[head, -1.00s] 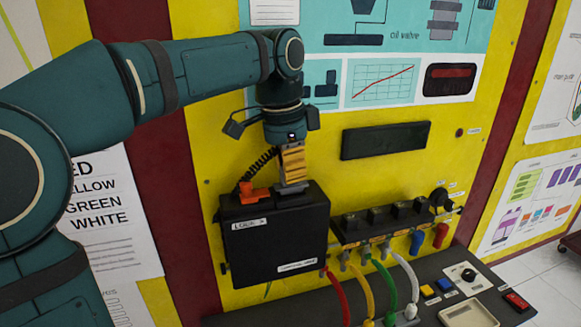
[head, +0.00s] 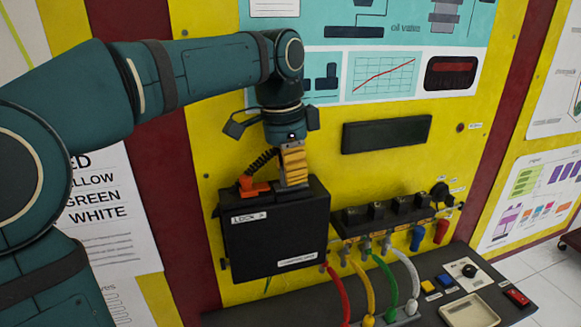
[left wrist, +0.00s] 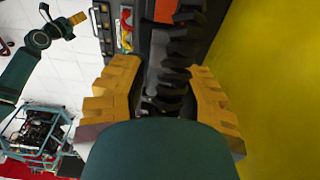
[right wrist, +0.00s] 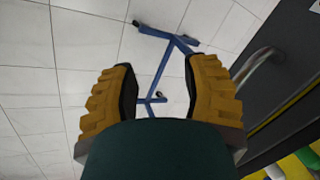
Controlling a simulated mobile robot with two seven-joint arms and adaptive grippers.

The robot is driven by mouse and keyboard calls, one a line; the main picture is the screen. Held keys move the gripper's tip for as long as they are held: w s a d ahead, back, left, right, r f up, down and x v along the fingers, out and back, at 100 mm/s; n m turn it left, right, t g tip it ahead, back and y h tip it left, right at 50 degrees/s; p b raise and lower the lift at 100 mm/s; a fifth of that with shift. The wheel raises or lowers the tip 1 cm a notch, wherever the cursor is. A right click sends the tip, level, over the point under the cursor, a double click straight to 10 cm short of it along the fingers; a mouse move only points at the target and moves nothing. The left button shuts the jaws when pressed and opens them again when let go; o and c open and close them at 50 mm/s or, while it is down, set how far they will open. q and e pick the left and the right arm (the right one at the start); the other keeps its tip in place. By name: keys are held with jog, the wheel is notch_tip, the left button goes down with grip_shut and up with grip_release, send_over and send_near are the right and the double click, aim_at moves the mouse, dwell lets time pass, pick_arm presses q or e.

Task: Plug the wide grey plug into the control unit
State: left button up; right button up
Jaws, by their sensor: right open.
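The control unit (head: 276,240) is a black box labelled "LOCK" on the yellow panel in the head view. An orange-red lever (head: 254,188) stands on its top left. My left gripper (head: 294,178) points down at the unit's top, its yellow fingers around the wide grey plug (head: 294,184), which shows as a small grey strip at the fingertips. The plug is at the socket on top; how deep it sits is hidden. In the left wrist view, a dark coiled cable (left wrist: 176,75) runs between the fingers. My right gripper (right wrist: 158,85) is open and empty above the tiled floor.
Red, yellow, green and white leads (head: 390,282) arch to the lower right of the unit. A dark connector rail (head: 385,222) and a sloping console with buttons (head: 460,283) lie beyond. A blue-legged stand (right wrist: 165,60) shows on the floor.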

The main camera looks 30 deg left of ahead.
pick_arm(q)
jog(key=shift+r, duration=0.1)
jog(key=shift+s+a+r+p, duration=0.1)
jog(key=shift+s+r+p, duration=0.05)
jog(key=shift+r+p, duration=1.2)
jog(key=shift+s+a+r+p, duration=0.1)
jog(key=shift+r+p, duration=1.15)
jog(key=shift+r, duration=0.1)
jog(key=shift+r+p, duration=0.7)
jog(key=shift+p, duration=0.1)
jog(key=shift+f, duration=0.1)
jog(key=o, duration=0.7)
jog(key=r, duration=0.8)
jog(key=s+r, duration=0.1)
jog(key=r, duration=0.3)
jog(key=shift+a, duration=0.4)
